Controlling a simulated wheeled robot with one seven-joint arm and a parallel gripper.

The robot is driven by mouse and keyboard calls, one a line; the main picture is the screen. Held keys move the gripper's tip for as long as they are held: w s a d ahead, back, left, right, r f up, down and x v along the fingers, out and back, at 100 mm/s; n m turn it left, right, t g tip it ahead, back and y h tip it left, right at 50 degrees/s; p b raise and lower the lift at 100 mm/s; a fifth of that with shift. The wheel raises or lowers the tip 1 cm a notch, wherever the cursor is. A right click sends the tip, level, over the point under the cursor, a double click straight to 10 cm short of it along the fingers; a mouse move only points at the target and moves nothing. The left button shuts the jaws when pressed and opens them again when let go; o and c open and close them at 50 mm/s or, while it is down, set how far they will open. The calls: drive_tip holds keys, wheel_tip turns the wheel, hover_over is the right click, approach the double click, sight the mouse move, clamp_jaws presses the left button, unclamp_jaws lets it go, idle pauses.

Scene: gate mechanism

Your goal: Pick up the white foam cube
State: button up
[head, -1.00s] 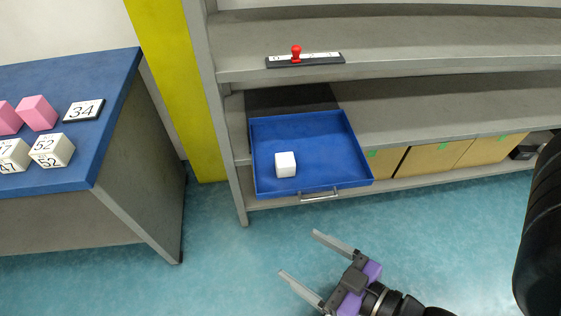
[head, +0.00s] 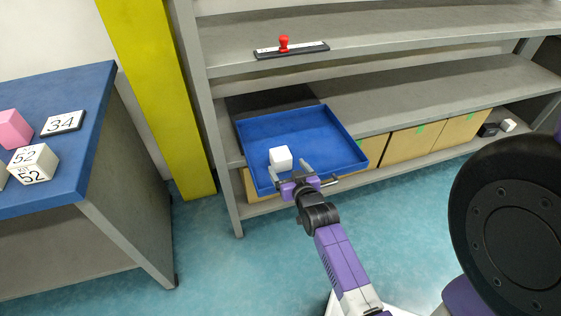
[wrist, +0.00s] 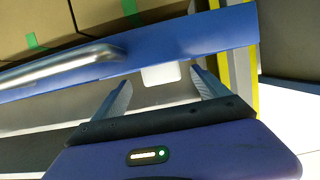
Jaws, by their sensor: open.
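The white foam cube (head: 281,157) sits in the open blue drawer (head: 325,137), near its front left. In the wrist view part of the cube (wrist: 161,75) shows beyond the drawer's front wall (wrist: 215,33), between the two fingers. My gripper (head: 290,170) is open and empty at the drawer's front edge, close to the cube, its fingers pointing at it. In the wrist view my gripper (wrist: 158,88) has its fingers wide apart, one on each side of the cube. I cannot tell whether any finger touches it.
The drawer's metal handle (wrist: 75,65) lies beside the left finger in the wrist view. A shelf with a red-knobbed slider (head: 284,46) is above. Cardboard boxes (head: 420,138) stand right of the drawer. A blue table (head: 60,150) with number cubes is at left.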

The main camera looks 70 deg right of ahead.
sight(281, 156)
drive_tip(key=x, duration=0.7)
drive_tip(key=shift+w+d+r+b, duration=0.15)
drive_tip(key=shift+w+r+b, duration=0.05)
drive_tip(key=shift+r+b, duration=0.15)
drive_tip(key=c, duration=1.4)
drive_tip(key=shift+r, duration=0.15)
